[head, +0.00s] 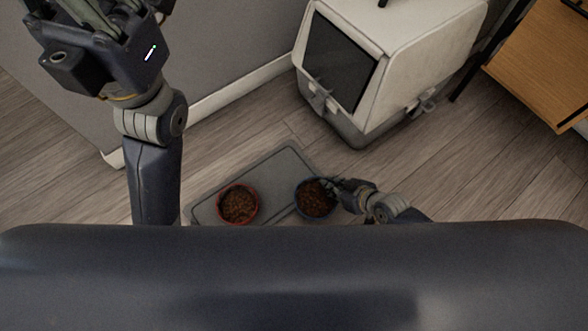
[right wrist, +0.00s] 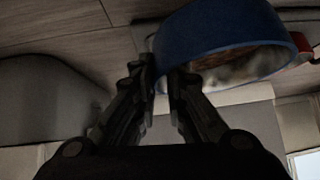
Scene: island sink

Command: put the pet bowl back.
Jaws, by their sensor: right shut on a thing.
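The blue pet bowl (head: 299,207), filled with brown kibble, is at the right end of a grey mat (head: 272,172) on the floor. My right gripper (head: 336,187) is shut on the right side of its rim. In the right wrist view the blue bowl (right wrist: 215,28) is large, with my right fingers (right wrist: 158,75) at its wall. I cannot tell whether the bowl rests on the mat or is slightly above it. A red bowl (head: 221,212) with kibble sits on the mat to the left. My left gripper (head: 105,12) is high at the upper left, its fingertips unclear.
A white and grey pet carrier or litter box (head: 410,45) with a dark front stands behind the mat. A wooden shelf unit (head: 535,60) is at the upper right. A grey wall with a white baseboard (head: 235,92) is behind at left. Wooden floor (head: 500,165) is clear at right.

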